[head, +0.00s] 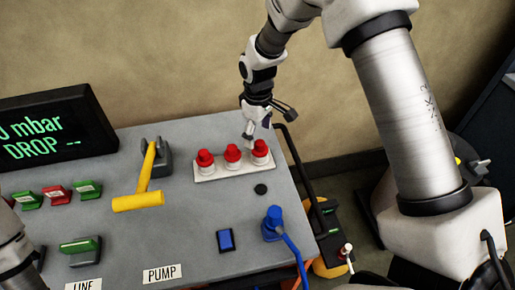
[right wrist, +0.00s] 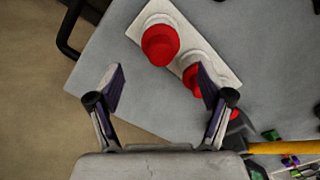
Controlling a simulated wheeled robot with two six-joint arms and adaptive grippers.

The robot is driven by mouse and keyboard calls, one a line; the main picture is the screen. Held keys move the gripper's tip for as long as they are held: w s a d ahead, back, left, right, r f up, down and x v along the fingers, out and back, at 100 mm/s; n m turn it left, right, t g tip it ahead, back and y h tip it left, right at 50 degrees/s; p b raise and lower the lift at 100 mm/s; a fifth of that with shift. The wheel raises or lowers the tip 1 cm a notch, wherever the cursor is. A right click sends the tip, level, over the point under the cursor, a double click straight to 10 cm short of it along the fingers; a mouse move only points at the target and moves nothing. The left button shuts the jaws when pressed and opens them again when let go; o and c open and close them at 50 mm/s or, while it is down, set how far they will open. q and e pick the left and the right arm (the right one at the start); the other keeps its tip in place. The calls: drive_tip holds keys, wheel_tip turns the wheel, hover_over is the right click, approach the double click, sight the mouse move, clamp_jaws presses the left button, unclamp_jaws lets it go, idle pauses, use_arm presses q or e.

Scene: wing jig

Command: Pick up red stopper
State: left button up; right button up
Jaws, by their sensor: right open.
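Three red stoppers stand upright in a row on a white rack (head: 210,175) near the panel's back edge: a left one (head: 205,157), a middle one (head: 232,151) and a right one (head: 260,147). My right gripper (head: 268,127) is open and empty, just above the right end of the row. In the right wrist view its spread fingers (right wrist: 161,80) have one red stopper (right wrist: 160,42) ahead of them. Another red stopper (right wrist: 191,79) is partly hidden by the right finger. My left gripper is out of view; only part of my left arm shows at the left edge.
A yellow lever (head: 148,175) stands left of the rack. A blue valve handle (head: 273,223), a blue button (head: 225,240) and a black round part (head: 261,189) lie in front. A black rail (head: 296,175) runs along the right edge. A display (head: 55,128) stands back left.

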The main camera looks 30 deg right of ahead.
sight(260, 142)
drive_tip(key=f+p, duration=0.1)
drive_tip(key=f, duration=0.1)
drive_tip(key=s+f+p, duration=0.1)
drive_tip(key=shift+d+f, duration=0.2)
drive_tip(key=shift+f, duration=0.45)
drive_tip(key=shift+w+f, duration=0.1)
drive_tip(key=shift+c, duration=0.3)
drive_tip(key=shift+w+a, duration=0.1)
drive_tip(key=c, duration=1.1)
drive_tip(key=shift+c, duration=0.3)
